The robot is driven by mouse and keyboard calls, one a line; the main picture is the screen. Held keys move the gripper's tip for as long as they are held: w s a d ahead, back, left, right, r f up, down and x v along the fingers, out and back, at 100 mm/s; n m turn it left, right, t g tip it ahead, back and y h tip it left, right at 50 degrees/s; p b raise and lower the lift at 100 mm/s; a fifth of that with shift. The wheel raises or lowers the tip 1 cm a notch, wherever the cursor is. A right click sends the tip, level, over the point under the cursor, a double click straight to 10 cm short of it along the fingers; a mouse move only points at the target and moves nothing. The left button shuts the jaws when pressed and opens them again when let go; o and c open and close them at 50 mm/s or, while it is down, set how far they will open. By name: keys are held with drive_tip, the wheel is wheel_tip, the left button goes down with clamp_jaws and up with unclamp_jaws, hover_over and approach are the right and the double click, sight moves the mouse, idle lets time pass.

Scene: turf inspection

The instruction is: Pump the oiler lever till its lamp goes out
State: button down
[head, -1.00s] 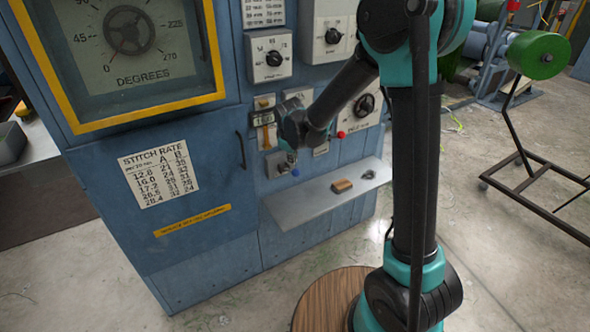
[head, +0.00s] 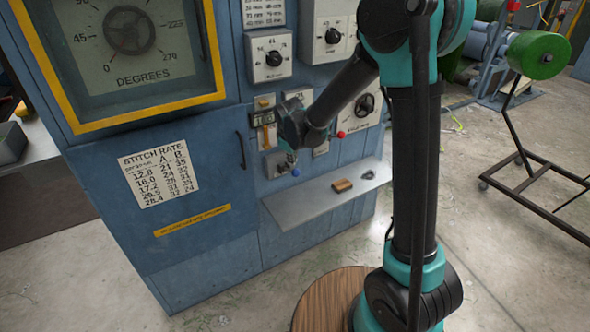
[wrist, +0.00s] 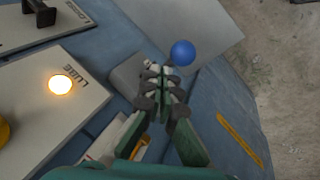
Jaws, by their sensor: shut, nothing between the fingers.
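The oiler lever's blue ball knob (head: 295,173) stands out from a grey box (head: 274,164) on the blue machine, just above the shelf. In the wrist view the blue knob (wrist: 183,53) shows just beyond the fingertips, slightly right. My gripper (wrist: 165,72) is shut and empty, its fingertips close to the knob; I cannot tell if they touch it. In the head view my gripper (head: 291,155) is small and partly hidden by my wrist. The lamp (wrist: 60,85) on the plate marked LUBE glows bright yellow-white. The lever's shaft is mostly hidden by the fingers.
A grey shelf (head: 300,208) juts out below the knob, with a brown block (head: 341,185) on it. A panel with a black handle (wrist: 40,12) is beside the lamp plate. A red knob (head: 341,134) is right of my wrist. Open floor lies in front.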

drive_tip(key=shift+f, duration=0.1)
idle(0.3)
drive_tip(key=shift+s+d+f, duration=0.1)
drive_tip(key=shift+s+f, duration=0.05)
drive_tip(key=shift+f, duration=0.15)
